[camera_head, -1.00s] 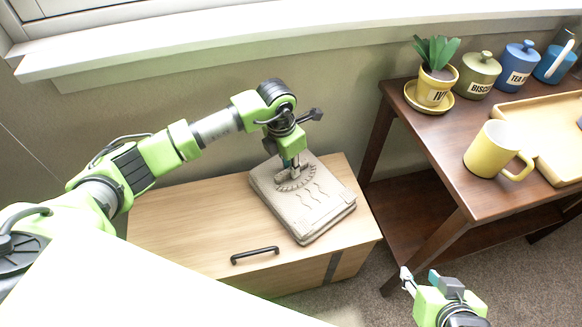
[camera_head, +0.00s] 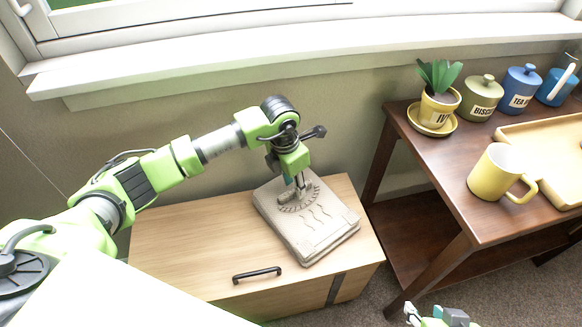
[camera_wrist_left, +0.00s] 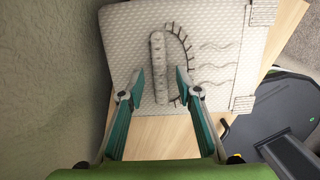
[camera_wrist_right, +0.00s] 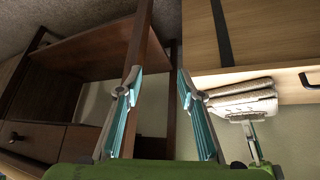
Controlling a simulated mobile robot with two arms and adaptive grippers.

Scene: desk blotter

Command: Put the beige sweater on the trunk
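The beige sweater (camera_head: 325,236) lies folded in a flat, patterned square on the light wooden trunk (camera_head: 190,235), toward its right end. My left gripper (camera_head: 298,184) is just over the sweater's upper part. In the left wrist view, its fingers (camera_wrist_left: 160,84) are apart, on either side of a raised ridge on the sweater (camera_wrist_left: 215,80), with a gap to each side. Whether they touch the cloth I cannot tell. My right gripper (camera_wrist_right: 157,78) is open and empty, low at the bottom right of the head view. The right wrist view also shows the sweater (camera_wrist_right: 240,90) on the trunk.
A dark wooden side table (camera_head: 440,170) stands right of the trunk. It bears a potted plant (camera_head: 438,95), canisters (camera_head: 483,97), a yellow mug (camera_head: 497,174) and a tray (camera_head: 550,140). The trunk has a black handle (camera_head: 257,274); its left top is clear.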

